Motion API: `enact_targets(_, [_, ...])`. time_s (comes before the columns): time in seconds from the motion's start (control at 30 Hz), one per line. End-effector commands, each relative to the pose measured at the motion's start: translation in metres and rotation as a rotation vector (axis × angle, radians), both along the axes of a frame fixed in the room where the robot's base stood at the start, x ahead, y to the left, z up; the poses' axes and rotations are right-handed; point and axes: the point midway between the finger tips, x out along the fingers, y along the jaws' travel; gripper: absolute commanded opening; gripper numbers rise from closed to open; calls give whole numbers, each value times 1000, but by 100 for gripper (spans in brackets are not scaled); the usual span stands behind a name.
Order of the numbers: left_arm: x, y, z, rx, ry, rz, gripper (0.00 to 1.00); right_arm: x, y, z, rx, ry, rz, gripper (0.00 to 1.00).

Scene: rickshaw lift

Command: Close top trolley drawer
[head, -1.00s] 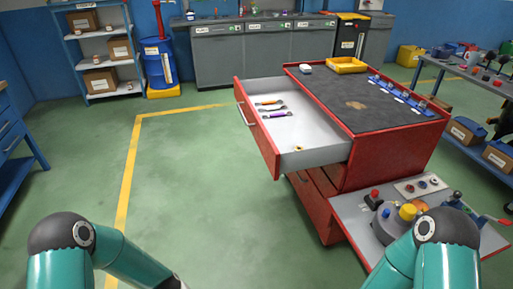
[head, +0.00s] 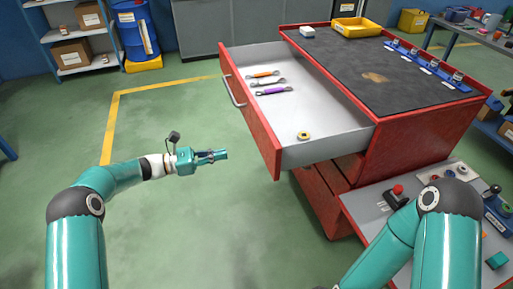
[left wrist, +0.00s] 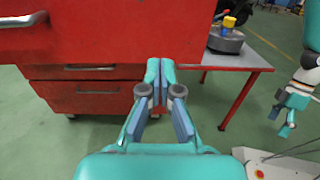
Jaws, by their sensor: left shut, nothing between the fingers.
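The top drawer (head: 262,118) of the red trolley (head: 400,150) is pulled wide open toward the left in the head view. Its front carries a metal handle (head: 232,90). Inside lie several wrenches, among them a purple one (head: 273,91), and a brass ring (head: 304,135). My left gripper (head: 224,154) is shut and empty, left of the drawer front and apart from it in the picture. In the left wrist view the shut fingers (left wrist: 154,70) point at the red drawer front (left wrist: 120,38). My right gripper (left wrist: 285,120) shows at the right of that view; its jaws are unclear.
A side shelf with a red-knobbed control (head: 397,190) juts from the trolley's near side. The trolley top holds a yellow tray (head: 357,29). A grey shelf rack (head: 75,40) and blue barrel (head: 133,30) stand at the back left. The green floor left of the drawer is clear.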

Motion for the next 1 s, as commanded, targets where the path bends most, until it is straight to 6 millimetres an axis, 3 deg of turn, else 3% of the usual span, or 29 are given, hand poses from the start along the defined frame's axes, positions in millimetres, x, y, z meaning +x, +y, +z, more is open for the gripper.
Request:
enact_targets(0.03, [-1, 14, -3, 1, -1, 23, 0, 0, 0, -4, 0, 0, 1, 96])
enact_targets(0.1, [-1, 21, -5, 2, 1, 37, 0, 0, 0, -5, 0, 0, 1, 96])
enact_targets(0.27, [1, 13, -5, 1, 1, 45, 0, 1, 0, -3, 0, -2, 2, 96])
enact_targets(0.8, [32, -82, -5, 2, 1, 44, 0, 1, 0, 5, 0, -1, 1, 96])
enact_targets(1.0, [38, -102, -5, 3, 1, 44, 0, 1, 0, 6, 0, -2, 2, 96])
